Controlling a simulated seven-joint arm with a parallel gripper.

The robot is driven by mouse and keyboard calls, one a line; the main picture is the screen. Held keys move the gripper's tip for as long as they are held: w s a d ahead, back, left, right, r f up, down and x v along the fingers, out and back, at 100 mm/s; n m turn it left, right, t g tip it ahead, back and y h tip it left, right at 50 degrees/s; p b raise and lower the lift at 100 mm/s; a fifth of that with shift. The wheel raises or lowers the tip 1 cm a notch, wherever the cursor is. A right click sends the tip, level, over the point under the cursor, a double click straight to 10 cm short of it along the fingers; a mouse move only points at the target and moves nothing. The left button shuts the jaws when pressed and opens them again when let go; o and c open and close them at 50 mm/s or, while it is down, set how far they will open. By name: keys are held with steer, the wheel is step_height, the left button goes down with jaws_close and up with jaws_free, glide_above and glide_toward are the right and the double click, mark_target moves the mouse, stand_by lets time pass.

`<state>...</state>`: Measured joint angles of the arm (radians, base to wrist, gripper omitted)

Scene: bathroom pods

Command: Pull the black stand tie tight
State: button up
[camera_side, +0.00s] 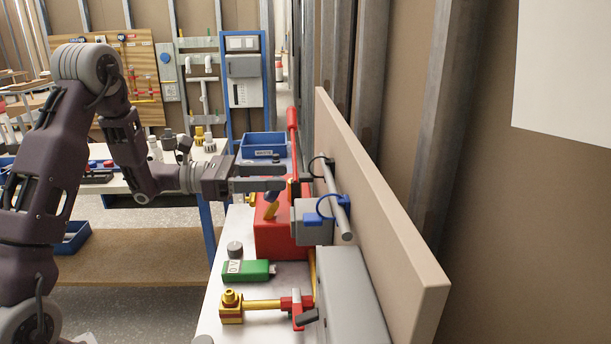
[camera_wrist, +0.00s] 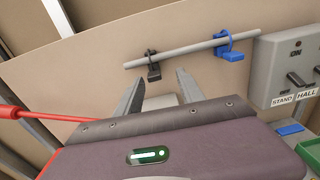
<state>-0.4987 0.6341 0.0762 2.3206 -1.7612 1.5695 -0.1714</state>
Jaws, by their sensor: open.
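The black stand tie (camera_wrist: 152,65) loops around a grey rod (camera_wrist: 190,48) on the beige panel, its black head hanging below the rod. In the side view the black tie (camera_side: 318,160) is near the rod's far end. A blue tie (camera_wrist: 230,47) loops around the same rod to the right in the wrist view; it also shows nearer the camera in the side view (camera_side: 333,206). My gripper (camera_wrist: 158,90) is open and empty, with its fingers pointing at the panel just below the black head. In the side view my gripper (camera_side: 280,180) is close to the head; contact is unclear.
A grey switch box (camera_wrist: 290,68) labelled STAND and HALL is on the panel at right. A red toolbox (camera_side: 275,235) stands below my gripper. A red-handled tool (camera_side: 292,120) rises behind. A green box (camera_side: 245,270) and a brass-coloured fitting (camera_side: 262,304) lie on the bench.

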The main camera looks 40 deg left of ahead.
mark_target(304, 174)
steer(key=shift+n+t, duration=0.3)
steer(key=x, duration=0.4)
steer(key=w+x, duration=0.1)
steer(key=x, duration=0.1)
steer(key=shift+w+a+f, duration=0.15)
steer(key=shift+w+f, duration=0.05)
steer(key=shift+f, duration=0.15)
jaws_close()
steer(key=shift+a, duration=0.1)
stand_by(0.7)
